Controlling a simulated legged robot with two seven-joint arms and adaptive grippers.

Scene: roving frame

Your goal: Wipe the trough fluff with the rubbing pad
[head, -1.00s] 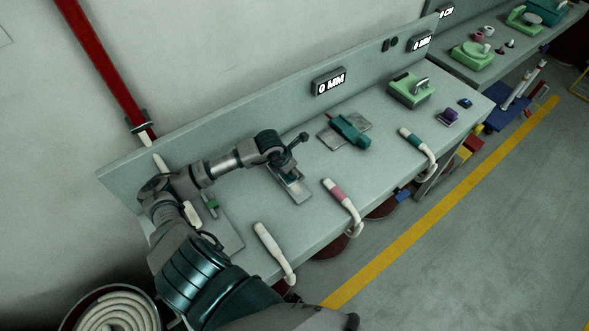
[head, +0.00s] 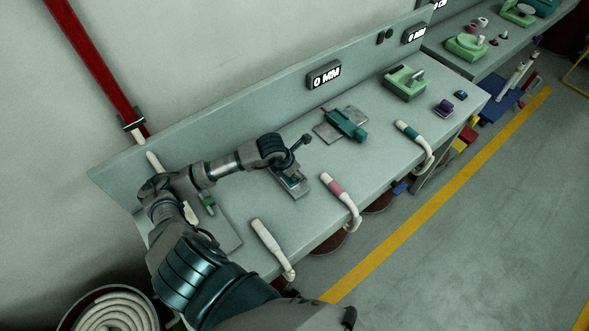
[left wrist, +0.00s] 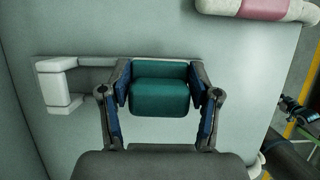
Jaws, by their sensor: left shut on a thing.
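My left gripper (head: 290,174) is over a grey metal plate (head: 303,192) on the grey bench, which I take for the trough. In the left wrist view, the left gripper (left wrist: 160,82) is shut on a teal block (left wrist: 160,99), apparently the rubbing pad, with one finger on each side. A pale, blocky piece (left wrist: 62,84) lies left of the block, at the end of a light strip. I cannot tell whether it is fluff or part of the trough. The pad's underside and its contact are hidden.
A pink-banded white handle (head: 338,190), a plain white handle (head: 268,243) and a teal-banded handle (head: 412,135) line the bench's front edge. A teal tool (head: 346,124) and a green device (head: 404,82) stand farther right. A low back panel (head: 240,112) bounds the bench.

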